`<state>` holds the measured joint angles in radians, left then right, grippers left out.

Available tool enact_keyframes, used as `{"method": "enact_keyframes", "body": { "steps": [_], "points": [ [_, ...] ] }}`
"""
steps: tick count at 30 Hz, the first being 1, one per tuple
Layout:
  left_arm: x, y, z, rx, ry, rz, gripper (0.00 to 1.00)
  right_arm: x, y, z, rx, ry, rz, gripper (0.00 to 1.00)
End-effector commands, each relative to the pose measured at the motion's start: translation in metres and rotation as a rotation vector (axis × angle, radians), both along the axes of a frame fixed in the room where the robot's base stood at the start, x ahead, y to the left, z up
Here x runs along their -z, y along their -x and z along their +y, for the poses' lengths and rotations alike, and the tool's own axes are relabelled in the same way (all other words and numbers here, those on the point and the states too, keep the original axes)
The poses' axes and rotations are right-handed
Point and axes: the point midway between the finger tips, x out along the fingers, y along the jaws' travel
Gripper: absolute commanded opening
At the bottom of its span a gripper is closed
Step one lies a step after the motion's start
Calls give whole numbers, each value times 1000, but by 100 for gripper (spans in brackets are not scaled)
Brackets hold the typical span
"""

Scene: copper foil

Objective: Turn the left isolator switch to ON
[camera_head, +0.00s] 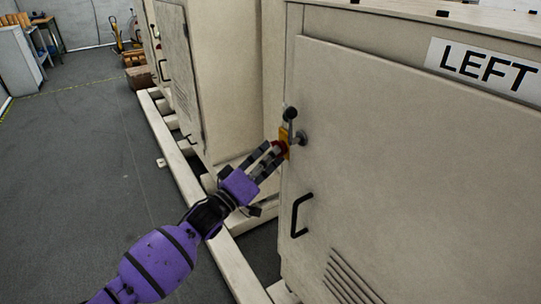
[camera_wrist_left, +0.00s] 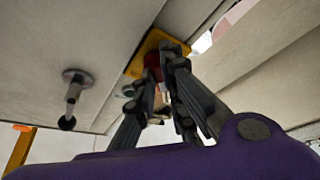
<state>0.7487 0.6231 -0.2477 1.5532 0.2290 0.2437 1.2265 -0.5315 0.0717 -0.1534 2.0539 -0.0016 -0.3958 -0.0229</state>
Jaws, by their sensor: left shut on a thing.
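The left isolator switch has a red knob (camera_head: 279,150) on a yellow plate (camera_head: 285,138), at the left edge of the cabinet (camera_head: 390,150) labelled LEFT. In the left wrist view the yellow plate (camera_wrist_left: 150,48) and red knob (camera_wrist_left: 153,66) are at the top middle. My left gripper (camera_head: 273,156) reaches in from the lower left, shut on the red knob; its fingers also show in the left wrist view (camera_wrist_left: 160,62). The fingers hide part of the knob, and I cannot read its position. My right gripper is not in view.
A lever handle with a black ball (camera_head: 290,114) sticks out right beside the switch. A black door handle (camera_head: 301,215) is below on the cabinet door. Another cabinet (camera_head: 225,80) stands behind. Open grey floor (camera_head: 90,180) lies at the left.

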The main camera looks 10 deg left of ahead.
Motion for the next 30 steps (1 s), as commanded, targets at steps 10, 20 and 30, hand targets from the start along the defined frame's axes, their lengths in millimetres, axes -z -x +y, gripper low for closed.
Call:
{"method": "enact_keyframes", "body": {
  "steps": [10,20,30],
  "points": [
    [1,-1,0,0,-49,-51,0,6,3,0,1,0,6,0],
    [4,-3,2,0,-227,-226,0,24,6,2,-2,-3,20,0],
    [4,-5,4,0,-457,-456,0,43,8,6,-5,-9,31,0]
  ]
}}
